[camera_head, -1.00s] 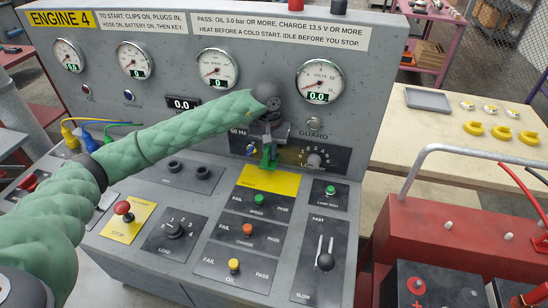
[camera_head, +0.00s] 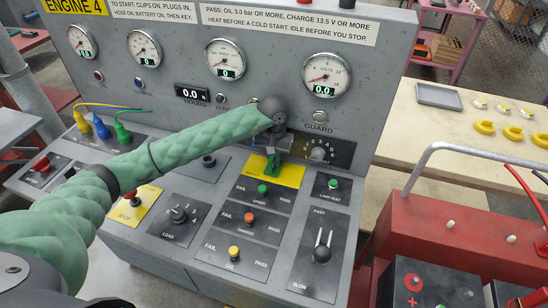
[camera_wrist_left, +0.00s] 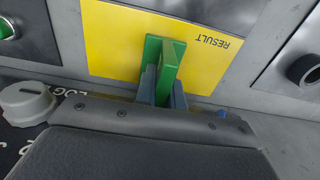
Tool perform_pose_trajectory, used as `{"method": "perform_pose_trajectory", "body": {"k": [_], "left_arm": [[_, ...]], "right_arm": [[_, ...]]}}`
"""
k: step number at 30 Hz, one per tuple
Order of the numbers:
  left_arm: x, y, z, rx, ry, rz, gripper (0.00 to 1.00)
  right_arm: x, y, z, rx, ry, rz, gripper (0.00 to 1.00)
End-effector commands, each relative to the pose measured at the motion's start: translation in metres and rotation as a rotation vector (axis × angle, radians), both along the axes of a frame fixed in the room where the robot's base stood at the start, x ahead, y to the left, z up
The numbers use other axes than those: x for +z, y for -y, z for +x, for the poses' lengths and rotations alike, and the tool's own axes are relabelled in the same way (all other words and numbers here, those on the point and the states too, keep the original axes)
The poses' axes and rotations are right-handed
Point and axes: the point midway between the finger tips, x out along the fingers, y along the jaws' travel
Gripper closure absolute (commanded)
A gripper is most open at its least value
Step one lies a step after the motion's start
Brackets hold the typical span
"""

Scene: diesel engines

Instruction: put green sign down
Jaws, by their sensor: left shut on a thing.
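The green sign (camera_head: 272,165) is a small green piece between the fingers of my left gripper (camera_head: 270,156). It is in front of the yellow RESULT plate (camera_head: 289,174) on the sloping desk of the engine panel. In the left wrist view the green sign (camera_wrist_left: 168,62) stands against the yellow plate (camera_wrist_left: 112,45), with the gripper's grey fingers (camera_wrist_left: 162,86) shut on its near part. I cannot tell for sure whether its foot touches the plate. My right gripper is out of view.
Below the plate are the green SPEED (camera_head: 262,189), orange CHARGE (camera_head: 249,217) and yellow OIL (camera_head: 234,252) buttons. A slow-fast lever (camera_head: 322,253) stands at right. Gauges line the upright panel behind. A red battery cart (camera_head: 440,225) is at right.

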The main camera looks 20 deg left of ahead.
Motion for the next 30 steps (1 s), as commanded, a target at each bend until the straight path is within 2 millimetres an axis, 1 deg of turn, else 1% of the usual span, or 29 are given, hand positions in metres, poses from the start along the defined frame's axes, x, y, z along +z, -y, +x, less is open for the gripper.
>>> {"method": "perform_pose_trajectory", "body": {"k": [12, 13, 15, 16, 29, 30], "left_arm": [[-0.002, 0.0, 0.0, 0.0, 0.001, 0.0, 1.0], [-0.002, 0.0, 0.0, 0.0, 0.001, 0.0, 0.86], [-0.002, 0.0, 0.0, 0.0, 0.001, 0.0, 0.72], [-0.002, 0.0, 0.0, 0.0, 0.001, 0.0, 0.68], [0.001, 0.0, 0.0, 0.0, 0.0, 0.0, 0.68], [0.003, 0.0, 0.0, 0.0, 0.0, -0.001, 0.68]], "right_arm": [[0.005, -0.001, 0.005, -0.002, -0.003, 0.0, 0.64], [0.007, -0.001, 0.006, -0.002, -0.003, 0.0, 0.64], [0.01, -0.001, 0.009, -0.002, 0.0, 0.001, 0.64], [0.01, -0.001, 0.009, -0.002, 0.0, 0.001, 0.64], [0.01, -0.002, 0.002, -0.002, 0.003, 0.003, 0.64], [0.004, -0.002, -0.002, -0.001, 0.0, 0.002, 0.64]]}}
